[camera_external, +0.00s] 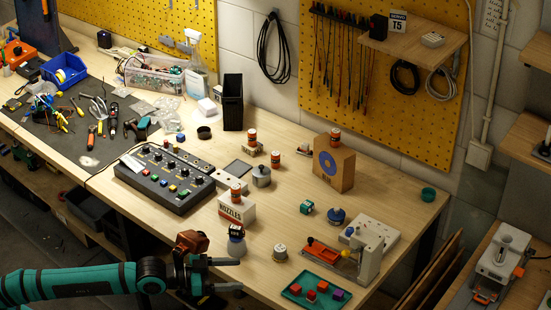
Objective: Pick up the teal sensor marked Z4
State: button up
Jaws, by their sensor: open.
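A small teal block-shaped sensor (307,207) sits on the bench in the middle right. Its marking is too small to read, so I cannot tell whether it says Z4. My gripper (238,275) is at the front edge of the bench, below and left of the teal block in the picture and well apart from it. Its two dark fingers are spread and point right, with nothing between them.
A blue round part (336,216) stands right of the block. A grey-and-red fixture (368,248) and a teal tray (296,292) with red and purple cubes are nearer the front. A dark-capped jar (236,245) and a pale knob (280,253) stand near my gripper.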

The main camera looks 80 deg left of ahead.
jog(key=shift+c, duration=0.2)
jog(key=c, duration=0.3)
jog(key=w+a+r+n+g+y, duration=0.2)
jog(key=w+a+g, duration=0.1)
jog(key=w+a, duration=0.4)
jog(key=n+g+y, duration=0.1)
jog(key=n+g, duration=0.6)
jog(key=g, duration=0.4)
send_over(307, 204)
jog(key=s+d, duration=0.5)
notch_tip(307, 204, down, 4)
jog(key=x, duration=1.6)
jog(key=shift+a+f, duration=0.25)
jog(key=shift+a, duration=0.1)
